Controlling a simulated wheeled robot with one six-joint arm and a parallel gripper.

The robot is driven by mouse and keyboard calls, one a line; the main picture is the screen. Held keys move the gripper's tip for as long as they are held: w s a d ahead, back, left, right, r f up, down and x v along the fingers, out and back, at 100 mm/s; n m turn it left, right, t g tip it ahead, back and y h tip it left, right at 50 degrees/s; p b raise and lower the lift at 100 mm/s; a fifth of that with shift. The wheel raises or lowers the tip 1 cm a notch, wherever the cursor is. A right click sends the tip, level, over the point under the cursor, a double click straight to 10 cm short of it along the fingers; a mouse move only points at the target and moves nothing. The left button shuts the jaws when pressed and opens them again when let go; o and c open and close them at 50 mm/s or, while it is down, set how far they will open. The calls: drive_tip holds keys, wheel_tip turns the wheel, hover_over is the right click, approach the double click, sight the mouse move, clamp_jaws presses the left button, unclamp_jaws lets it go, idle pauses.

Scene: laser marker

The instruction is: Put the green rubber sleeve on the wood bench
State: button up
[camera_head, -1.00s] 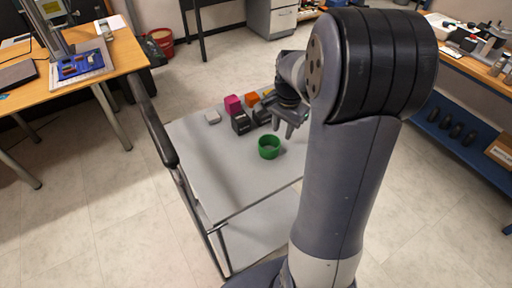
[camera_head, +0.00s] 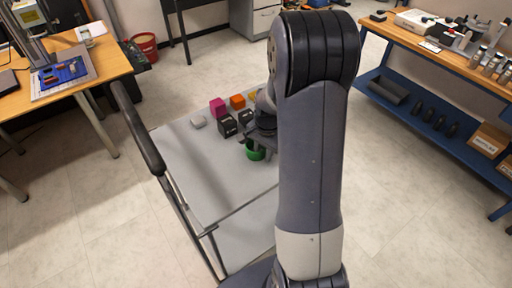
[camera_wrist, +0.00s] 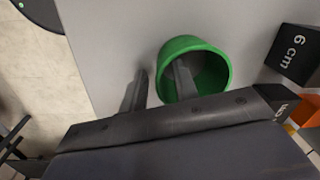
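The green rubber sleeve (camera_head: 254,154) stands on the grey cart top (camera_head: 205,170), partly hidden by my gripper (camera_head: 262,142) in the head view. In the wrist view the sleeve (camera_wrist: 191,44) is an open ring. My gripper (camera_wrist: 158,86) is open there, with one finger inside the ring and the other outside, the near wall between them. A gap shows beside the outer finger. One wood-topped bench (camera_head: 460,62) with a blue frame stands at the right. Another wood-topped table (camera_head: 104,72) stands at the left.
Dark boxes (camera_head: 228,126), a magenta cube (camera_head: 217,107), an orange block (camera_head: 238,101) and a small grey block (camera_head: 198,122) stand behind the sleeve. A black box marked 6 cm (camera_wrist: 295,52) is close to it. The cart has a black handle (camera_head: 138,128). The right bench's near top is fairly crowded.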

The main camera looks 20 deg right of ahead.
drive_tip(key=shift+f, duration=0.2)
drive_tip(key=shift+c, duration=0.6)
clamp_jaws()
drive_tip(key=shift+r, duration=0.1)
